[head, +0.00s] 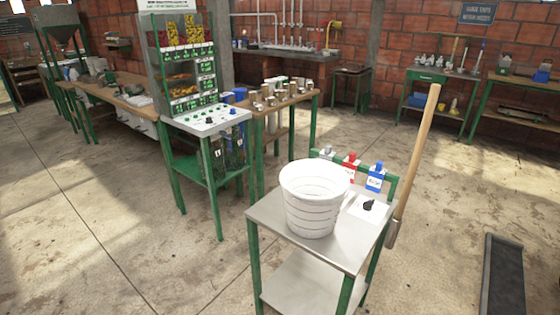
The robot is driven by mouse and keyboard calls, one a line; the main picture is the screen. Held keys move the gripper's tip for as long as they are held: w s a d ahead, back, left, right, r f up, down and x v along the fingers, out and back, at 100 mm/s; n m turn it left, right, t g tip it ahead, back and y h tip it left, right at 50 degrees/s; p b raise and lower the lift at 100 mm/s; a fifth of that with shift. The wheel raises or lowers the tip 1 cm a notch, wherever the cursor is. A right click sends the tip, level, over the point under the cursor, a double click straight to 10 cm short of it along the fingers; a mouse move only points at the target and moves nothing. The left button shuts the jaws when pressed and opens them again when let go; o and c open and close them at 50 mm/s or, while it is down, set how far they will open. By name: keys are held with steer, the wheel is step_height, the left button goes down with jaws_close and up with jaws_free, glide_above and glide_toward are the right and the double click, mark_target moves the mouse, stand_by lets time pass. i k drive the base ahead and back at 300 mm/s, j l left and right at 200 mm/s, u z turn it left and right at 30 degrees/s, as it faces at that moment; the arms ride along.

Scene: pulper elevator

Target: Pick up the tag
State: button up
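I cannot tell for sure which thing is the tag. A small metal-topped cart (268,218) with green legs stands in front of me. On its right side lies a flat white plate or card (358,211) with a black knob-like piece (369,205) on it. Behind it, at the green back rail, are a blue item with a white label (375,178), a red item with a white label (350,168) and a grey item (327,153). These look like padlocks or labelled tags. My gripper is not in view.
A white ribbed bucket (312,203) stands on the cart, left of the card. A long wooden-handled tool (418,150) leans at the cart's right side. A dark flat strip (503,277) lies at right. A control stand (205,120) is behind left. The floor in front left is clear.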

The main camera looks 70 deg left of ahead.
mark_target(327, 155)
steer(key=u, duration=2.2)
steer(key=z, duration=0.25)
steer(key=i+j+z, duration=0.2)
steer(key=j+z, duration=0.25)
steer(key=i+j+z, duration=0.2)
steer(key=j, duration=0.25)
steer(key=k, duration=0.1)
